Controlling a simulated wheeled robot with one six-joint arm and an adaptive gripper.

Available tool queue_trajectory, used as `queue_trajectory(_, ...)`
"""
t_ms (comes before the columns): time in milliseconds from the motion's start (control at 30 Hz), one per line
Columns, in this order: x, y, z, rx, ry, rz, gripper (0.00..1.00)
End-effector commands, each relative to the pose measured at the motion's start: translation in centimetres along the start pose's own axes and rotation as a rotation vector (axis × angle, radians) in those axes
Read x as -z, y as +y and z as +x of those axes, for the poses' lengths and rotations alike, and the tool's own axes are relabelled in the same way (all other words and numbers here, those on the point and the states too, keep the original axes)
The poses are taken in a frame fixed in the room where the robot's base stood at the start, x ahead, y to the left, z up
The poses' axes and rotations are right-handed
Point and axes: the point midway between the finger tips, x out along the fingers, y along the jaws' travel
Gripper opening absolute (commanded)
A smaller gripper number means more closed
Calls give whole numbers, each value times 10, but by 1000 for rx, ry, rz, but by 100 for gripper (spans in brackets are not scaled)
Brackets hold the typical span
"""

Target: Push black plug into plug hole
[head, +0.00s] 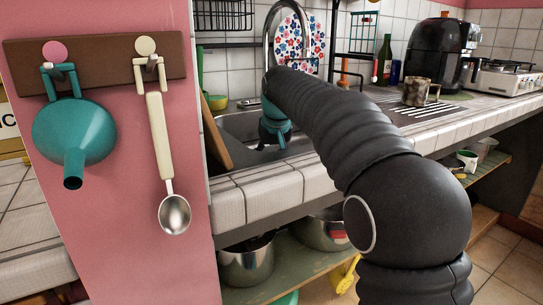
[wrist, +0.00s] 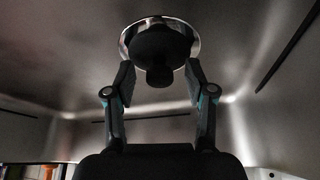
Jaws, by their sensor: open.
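The black plug (wrist: 158,48) shows in the wrist view as a dark round disc with a knob on it. It lies over the plug hole, whose shiny metal rim (wrist: 194,40) shows around it. I cannot tell how deep the plug sits. My gripper (wrist: 158,76) is open, with one finger on each side of the plug's knob. A gap shows between each finger and the knob. In the head view my gripper (head: 274,138) is a small dark and teal shape pointing down into the sink (head: 238,122). The plug and hole are hidden there.
The sink's metal walls (wrist: 270,50) surround my gripper. The tap (head: 269,40) stands behind my arm, and a wooden board (head: 216,148) leans at the sink's left. A tiled counter edge (head: 262,196) is in front. A mug (head: 416,92) stands to the right.

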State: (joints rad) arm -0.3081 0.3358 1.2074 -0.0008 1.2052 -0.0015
Motion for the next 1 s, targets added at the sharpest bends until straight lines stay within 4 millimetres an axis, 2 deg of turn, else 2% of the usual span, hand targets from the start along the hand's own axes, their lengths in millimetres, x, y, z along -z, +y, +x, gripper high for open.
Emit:
queue_trajectory(167, 6, 0, -11, 0, 2, 0, 55)
queue_trajectory(600, 32, 0, -73, 0, 3, 0, 55)
queue_trajectory(800, 38, 0, -87, 0, 2, 0, 55)
queue_trajectory(1000, 39, 0, -92, 0, 0, 0, 55)
